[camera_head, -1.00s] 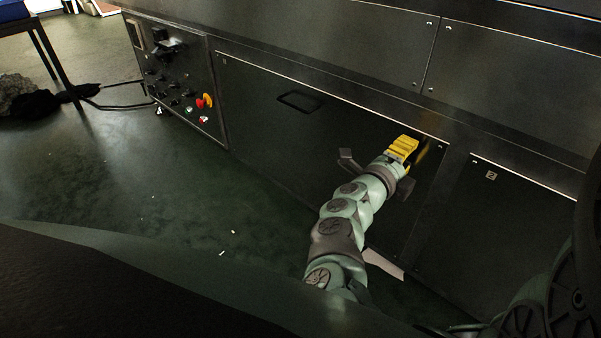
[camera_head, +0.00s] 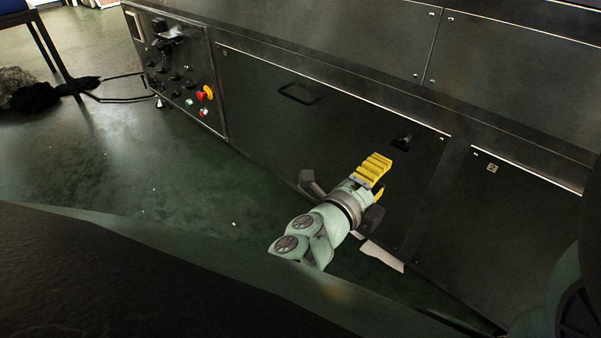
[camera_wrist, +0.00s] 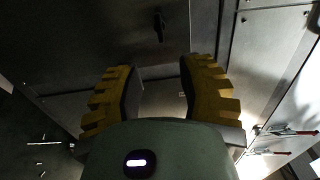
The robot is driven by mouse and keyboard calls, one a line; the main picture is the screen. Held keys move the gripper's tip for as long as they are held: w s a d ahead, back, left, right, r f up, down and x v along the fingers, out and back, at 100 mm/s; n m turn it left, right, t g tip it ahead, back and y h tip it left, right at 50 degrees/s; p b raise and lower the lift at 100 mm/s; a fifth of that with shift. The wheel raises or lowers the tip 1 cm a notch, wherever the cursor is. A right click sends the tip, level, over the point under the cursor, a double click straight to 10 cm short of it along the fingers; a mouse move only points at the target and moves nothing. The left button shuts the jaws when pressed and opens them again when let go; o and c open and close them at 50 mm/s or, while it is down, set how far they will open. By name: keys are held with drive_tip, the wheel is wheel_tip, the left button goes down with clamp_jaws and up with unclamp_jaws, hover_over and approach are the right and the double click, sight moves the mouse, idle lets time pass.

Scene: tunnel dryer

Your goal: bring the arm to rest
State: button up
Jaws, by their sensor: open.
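My gripper (camera_head: 371,176) has yellow ribbed fingers and sits at the end of my pale green arm, in front of the dryer's lower dark panel. In the wrist view my gripper (camera_wrist: 160,85) shows its two fingers wide apart with nothing between them. A small black latch (camera_head: 404,141) on the panel stands beyond the fingers, apart from them. The latch also shows in the wrist view (camera_wrist: 159,25), ahead of the gap between the fingers.
The dark dryer front (camera_head: 330,125) fills the right and back, with a recessed handle (camera_head: 300,93). A control box (camera_head: 178,72) with a red and yellow emergency stop (camera_head: 205,93) is at the left. A pale sheet (camera_head: 382,256) lies at the dryer's foot. Green floor (camera_head: 130,160) is open at left.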

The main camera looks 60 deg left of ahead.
drive_tip(key=shift+s, duration=0.45)
